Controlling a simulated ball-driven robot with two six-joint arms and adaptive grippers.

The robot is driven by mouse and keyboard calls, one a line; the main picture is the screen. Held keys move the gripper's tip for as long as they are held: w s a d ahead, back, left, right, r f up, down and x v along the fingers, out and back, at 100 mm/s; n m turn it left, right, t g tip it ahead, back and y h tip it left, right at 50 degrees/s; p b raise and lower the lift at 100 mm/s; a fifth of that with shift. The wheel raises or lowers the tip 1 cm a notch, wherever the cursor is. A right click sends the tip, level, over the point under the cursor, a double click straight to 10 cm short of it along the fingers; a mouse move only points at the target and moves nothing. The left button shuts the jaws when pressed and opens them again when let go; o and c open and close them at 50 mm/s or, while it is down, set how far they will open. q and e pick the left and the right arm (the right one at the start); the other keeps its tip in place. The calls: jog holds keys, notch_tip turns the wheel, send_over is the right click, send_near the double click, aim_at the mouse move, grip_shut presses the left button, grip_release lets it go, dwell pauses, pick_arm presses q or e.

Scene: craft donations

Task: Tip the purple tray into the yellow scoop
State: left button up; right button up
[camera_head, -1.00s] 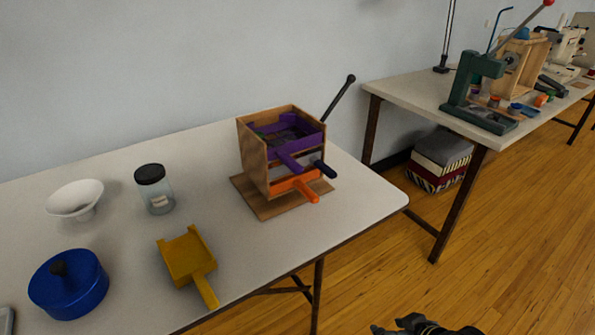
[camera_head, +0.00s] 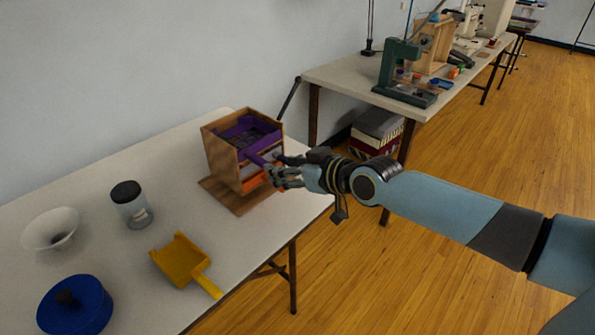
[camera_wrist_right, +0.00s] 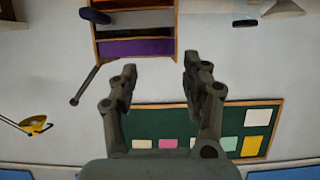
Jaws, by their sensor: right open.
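My left gripper is out of view.
A lidded jar (camera_head: 133,207), a white bowl (camera_head: 50,229) and a blue round lidded container (camera_head: 75,307) stand left of the scoop. An orange handle (camera_head: 254,184) lies below the purple one. A black lever (camera_head: 289,97) rises behind the frame. Bare table lies between frame and scoop.

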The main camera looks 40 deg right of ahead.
jog(key=b+x, duration=0.1)
jog(key=x, duration=0.5)
jog(key=shift+w, duration=0.1)
jog(key=shift+c, duration=0.3)
grip_shut()
jog(key=shift+r, duration=0.2)
dwell(0.4)
